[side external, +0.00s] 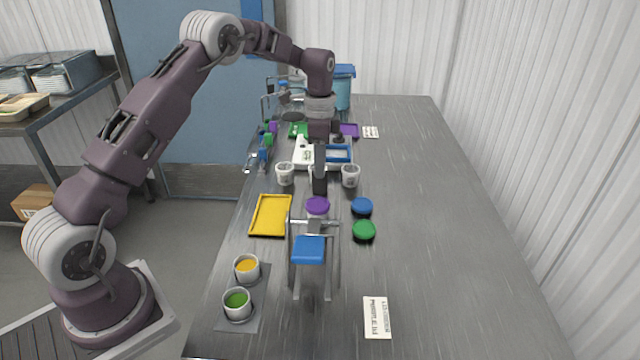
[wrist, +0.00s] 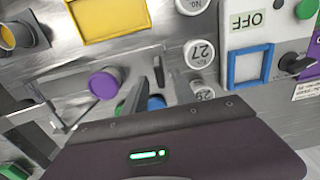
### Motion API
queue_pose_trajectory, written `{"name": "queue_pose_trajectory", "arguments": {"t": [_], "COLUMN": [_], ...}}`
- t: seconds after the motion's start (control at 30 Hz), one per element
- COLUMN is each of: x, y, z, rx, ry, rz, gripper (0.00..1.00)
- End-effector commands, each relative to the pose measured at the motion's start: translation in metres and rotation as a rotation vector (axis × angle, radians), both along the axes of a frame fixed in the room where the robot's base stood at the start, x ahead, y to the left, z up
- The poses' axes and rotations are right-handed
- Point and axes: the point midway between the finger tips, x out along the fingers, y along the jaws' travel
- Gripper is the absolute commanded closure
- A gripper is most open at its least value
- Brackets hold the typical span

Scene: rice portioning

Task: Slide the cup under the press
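The press, a metal frame with a blue pad (side external: 309,250), stands in the near middle of the table. Part of a metal frame shows at the left of the wrist view. Three white numbered cups stand in a row beyond it: the left cup (side external: 285,174), a middle cup marked 27 (wrist: 200,54) and the right cup (side external: 350,176), marked 29 in the wrist view (wrist: 204,93). My gripper (side external: 319,188) points down between the row of cups and the press, hiding most of the middle cup in the side view. In the wrist view its dark fingers (wrist: 147,78) are apart and empty.
A yellow tray (side external: 256,230) is to the left. Filled yellow (side external: 246,269) and green (side external: 238,304) cups stand near left.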

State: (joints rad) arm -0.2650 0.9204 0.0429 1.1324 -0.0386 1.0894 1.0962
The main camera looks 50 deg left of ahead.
Motion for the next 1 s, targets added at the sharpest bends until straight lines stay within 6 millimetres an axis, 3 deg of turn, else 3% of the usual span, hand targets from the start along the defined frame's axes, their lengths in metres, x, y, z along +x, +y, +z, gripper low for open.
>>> {"name": "queue_pose_trajectory", "arguments": {"t": [0.3, 0.63, 0.8, 1.0], "x": [-0.001, -0.001, -0.001, -0.001], "y": [-0.001, -0.001, -0.001, -0.001], "z": [-0.056, -0.065, -0.065, -0.064], "rx": [-0.001, 0.0, 0.0, 0.0], "ry": [0.004, 0.0, 0.0, 0.0], "rz": [0.0, 0.001, 0.002, 0.002], "gripper": [0.67, 0.67, 0.99, 1.0]}}
